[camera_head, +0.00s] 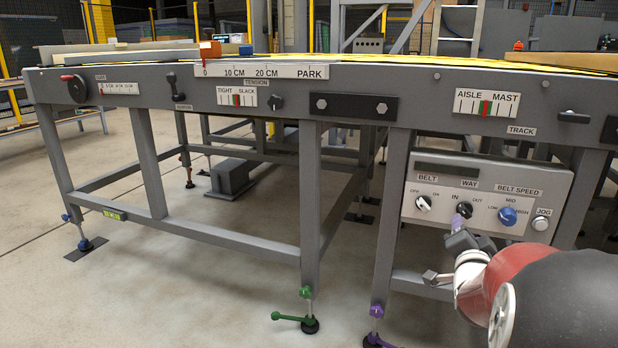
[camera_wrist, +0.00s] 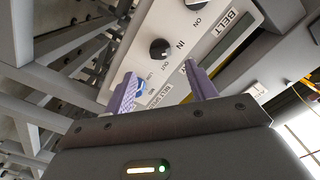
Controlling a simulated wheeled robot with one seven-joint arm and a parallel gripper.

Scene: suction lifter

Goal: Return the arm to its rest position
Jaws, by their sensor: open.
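My gripper (camera_head: 459,215) is at the lower right in the camera_head view, in front of the grey control panel (camera_head: 424,219). In the wrist view its two purple fingers (camera_wrist: 160,70) stand apart with nothing between them. The black WAY knob (camera_wrist: 160,49) shows just past the fingertips, and I see no contact with it. In the camera_head view the WAY knob (camera_head: 465,210) is close above the fingers. My arm reaches in from the lower right corner, with a red and dark link nearest the camera.
The panel also carries the BELT knob (camera_head: 423,203), blue BELT SPEED knob (camera_head: 507,215) and JOG button (camera_head: 540,224). A leg (camera_head: 386,235) stands left of my gripper. Floor at left is open.

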